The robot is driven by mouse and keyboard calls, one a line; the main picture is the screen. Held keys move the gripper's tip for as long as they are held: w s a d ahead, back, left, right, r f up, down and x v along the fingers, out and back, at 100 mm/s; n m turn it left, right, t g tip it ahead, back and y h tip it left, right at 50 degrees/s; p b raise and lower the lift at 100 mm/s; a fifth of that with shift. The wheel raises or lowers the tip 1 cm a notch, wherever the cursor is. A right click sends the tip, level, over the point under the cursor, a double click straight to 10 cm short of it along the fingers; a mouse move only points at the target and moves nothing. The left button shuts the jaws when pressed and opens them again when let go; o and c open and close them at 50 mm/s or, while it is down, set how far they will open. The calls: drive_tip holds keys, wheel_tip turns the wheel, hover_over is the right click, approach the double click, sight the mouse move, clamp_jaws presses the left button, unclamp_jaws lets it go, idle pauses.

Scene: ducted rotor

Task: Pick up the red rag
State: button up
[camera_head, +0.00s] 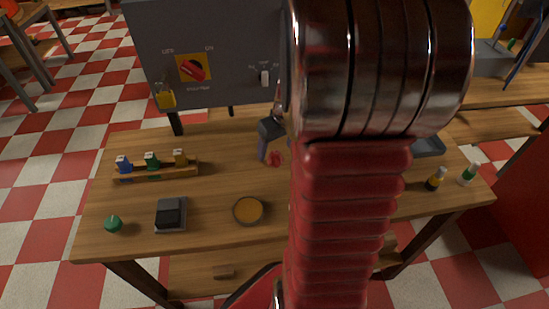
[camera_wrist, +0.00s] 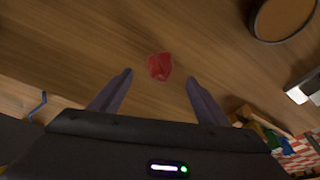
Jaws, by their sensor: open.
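The red rag (camera_wrist: 160,66) lies crumpled on the wooden table top. In the wrist view it is just beyond the fingertips, roughly centred between them and not touched. In the head view the rag (camera_head: 275,158) shows as a small red patch beside my gripper (camera_head: 268,152), partly hidden by it and close to my arm. In the wrist view my gripper (camera_wrist: 158,78) has its two dark fingers spread wide apart, with nothing between them but table surface.
On the table (camera_head: 220,160) are a rack with several coloured padlocks (camera_head: 155,168), a round orange-brown dish (camera_head: 248,210), a black-and-grey device (camera_head: 171,214), a green knob (camera_head: 113,224) and two small bottles (camera_head: 436,179). A grey switch panel (camera_head: 215,60) stands behind. My arm hides the centre.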

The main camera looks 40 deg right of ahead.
sight(276, 151)
drive_tip(key=shift+x, duration=1.85)
drive_tip(key=c, duration=1.1)
drive_tip(key=shift+r, duration=0.1)
wheel_tip(276, 151, up, 10)
drive_tip(key=shift+f, duration=0.1)
